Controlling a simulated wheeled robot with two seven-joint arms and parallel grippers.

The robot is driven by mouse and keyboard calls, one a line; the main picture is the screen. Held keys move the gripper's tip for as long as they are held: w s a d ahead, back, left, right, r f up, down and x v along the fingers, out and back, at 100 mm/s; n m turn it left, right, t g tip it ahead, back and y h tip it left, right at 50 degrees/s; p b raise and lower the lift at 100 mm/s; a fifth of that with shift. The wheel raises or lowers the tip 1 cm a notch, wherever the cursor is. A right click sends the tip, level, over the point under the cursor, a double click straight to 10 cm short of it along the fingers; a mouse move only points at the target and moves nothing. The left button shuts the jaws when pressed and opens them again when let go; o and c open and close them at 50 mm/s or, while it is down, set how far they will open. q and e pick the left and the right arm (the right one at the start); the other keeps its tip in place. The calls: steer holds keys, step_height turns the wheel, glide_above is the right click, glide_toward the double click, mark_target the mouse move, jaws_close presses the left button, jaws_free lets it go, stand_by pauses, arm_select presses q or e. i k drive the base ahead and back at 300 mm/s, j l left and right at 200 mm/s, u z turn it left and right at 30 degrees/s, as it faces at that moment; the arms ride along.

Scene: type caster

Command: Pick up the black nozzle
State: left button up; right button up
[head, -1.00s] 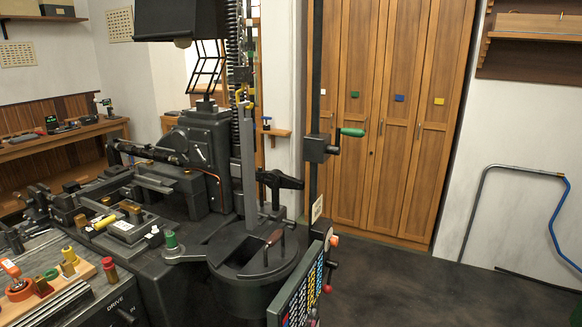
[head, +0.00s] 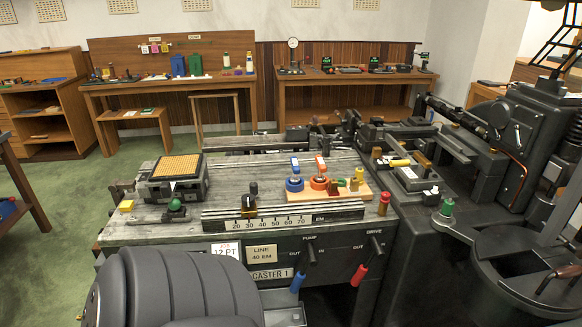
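I cannot pick out the black nozzle for certain. A small black upright piece (head: 249,203) stands at the scale rail (head: 300,216) on the caster's top; it looks like a slider, and I cannot tell if it is a nozzle. A wooden tray (head: 345,197) to its right holds a blue-based piece (head: 294,180), an orange-based piece (head: 319,178) and small brass and green parts. Neither of my grippers is in view.
A box with an orange grid top (head: 178,183) sits on the caster's left. Dark machinery (head: 490,150) rises at right. Wooden benches (head: 345,88) line the back wall. Green floor (head: 50,185) is open at left.

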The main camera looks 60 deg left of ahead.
mark_target(253, 187)
steer(key=u, duration=2.2)
